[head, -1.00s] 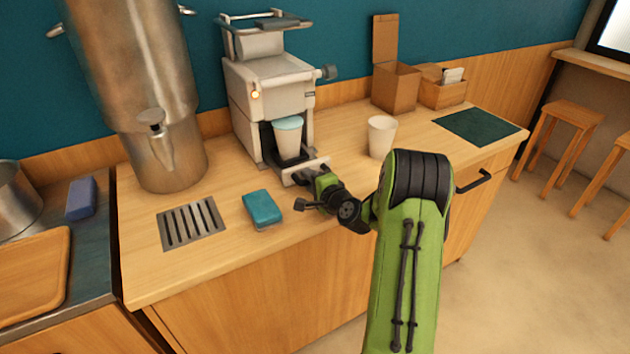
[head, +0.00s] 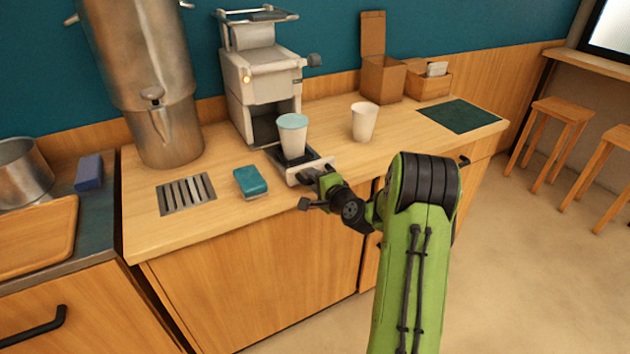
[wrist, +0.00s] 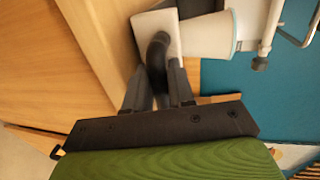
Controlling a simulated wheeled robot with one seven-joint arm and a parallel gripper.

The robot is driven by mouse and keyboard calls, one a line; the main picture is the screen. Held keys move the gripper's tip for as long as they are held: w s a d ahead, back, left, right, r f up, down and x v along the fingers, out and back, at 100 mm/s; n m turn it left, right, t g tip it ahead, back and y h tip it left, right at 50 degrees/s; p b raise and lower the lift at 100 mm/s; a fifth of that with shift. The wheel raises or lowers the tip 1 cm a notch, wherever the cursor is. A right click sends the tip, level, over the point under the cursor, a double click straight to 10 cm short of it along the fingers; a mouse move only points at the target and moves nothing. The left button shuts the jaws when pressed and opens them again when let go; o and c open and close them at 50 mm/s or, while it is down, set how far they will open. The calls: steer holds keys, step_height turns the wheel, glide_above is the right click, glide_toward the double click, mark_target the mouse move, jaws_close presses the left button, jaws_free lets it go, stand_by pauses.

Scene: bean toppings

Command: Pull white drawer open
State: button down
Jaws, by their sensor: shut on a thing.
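The white drawer (head: 291,177) is a shallow tray with a pale front at the base of the white machine (head: 262,75). It sticks out over the counter toward me. A white cup with a teal lid (head: 292,140) stands on it. My gripper (head: 322,178) is at the drawer's front, shut on its dark handle. In the wrist view the dark curved handle (wrist: 158,50) lies between the fingers (wrist: 157,92). The white drawer front (wrist: 150,28) and the cup (wrist: 208,35) show just beyond. In the head view my gripper hides most of the handle.
A teal sponge (head: 250,181) lies left of the drawer, near a metal drain grate (head: 186,194). A white cup (head: 364,122) stands to the right. A large metal urn (head: 150,80) is at the left. The counter's front edge is just below my gripper.

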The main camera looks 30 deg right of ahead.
steer(key=c, duration=1.1)
jaws_free()
steer(key=b+v, duration=0.1)
steer(key=v, duration=1.4)
steer(key=shift+s, duration=0.35)
steer(key=shift+a+r, duration=0.1)
